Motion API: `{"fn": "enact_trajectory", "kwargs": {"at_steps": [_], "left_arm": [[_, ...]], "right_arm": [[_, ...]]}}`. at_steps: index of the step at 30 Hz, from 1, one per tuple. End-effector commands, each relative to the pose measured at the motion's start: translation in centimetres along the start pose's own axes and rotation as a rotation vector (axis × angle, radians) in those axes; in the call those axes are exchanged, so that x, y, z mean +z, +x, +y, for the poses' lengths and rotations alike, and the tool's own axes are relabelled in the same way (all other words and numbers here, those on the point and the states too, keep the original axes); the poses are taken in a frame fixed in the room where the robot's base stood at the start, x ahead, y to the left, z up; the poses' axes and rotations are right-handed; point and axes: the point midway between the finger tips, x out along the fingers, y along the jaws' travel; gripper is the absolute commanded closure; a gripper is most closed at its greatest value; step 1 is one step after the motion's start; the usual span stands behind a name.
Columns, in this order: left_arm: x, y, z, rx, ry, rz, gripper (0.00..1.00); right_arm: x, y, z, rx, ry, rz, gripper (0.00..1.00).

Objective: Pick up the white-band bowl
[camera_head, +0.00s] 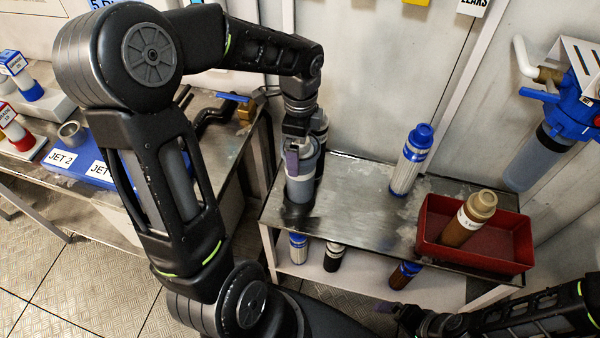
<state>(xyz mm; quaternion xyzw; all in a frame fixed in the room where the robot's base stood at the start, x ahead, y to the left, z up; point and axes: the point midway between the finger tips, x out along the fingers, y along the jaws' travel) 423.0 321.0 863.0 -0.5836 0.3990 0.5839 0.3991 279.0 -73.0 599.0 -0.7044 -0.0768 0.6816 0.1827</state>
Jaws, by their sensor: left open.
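A grey cylindrical bowl (301,186) with a pale band round its lower part stands upright at the left end of the metal shelf top. It looks like the white-band bowl. My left gripper (298,152) points down at it from above. One purple-grey finger shows in front of the bowl's upper side; the other finger is hidden. The gripper is open, and I cannot tell whether the fingers touch the bowl. A dark cylinder stands close behind, mostly covered. My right gripper (394,309) is low at the bottom right, far from the bowl, its jaws too small and dark to read.
On the shelf top (345,205) stand a blue-capped white filter (410,162) and a red tray (475,258) holding a brown bottle (468,220). Several cartridges sit on the lower shelf (360,285). A blue housing (568,110) hangs on the right wall. The shelf's middle is clear.

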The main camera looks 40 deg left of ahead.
Motion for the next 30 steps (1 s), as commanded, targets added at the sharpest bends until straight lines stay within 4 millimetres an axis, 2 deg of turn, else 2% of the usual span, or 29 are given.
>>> {"fn": "enact_trajectory", "kwargs": {"at_steps": [14, 30], "left_arm": [[0.0, -0.05, 0.0, 0.0, 0.0, 0.0, 0.0], [0.0, -0.05, -0.01, 0.0, 0.0, 0.0, 0.44]], "right_arm": [[0.0, 0.0, 0.0, 0.0, 0.0, 0.0, 0.0], [0.0, 0.01, 0.0, 0.0, 0.0, 0.0, 0.0]]}}
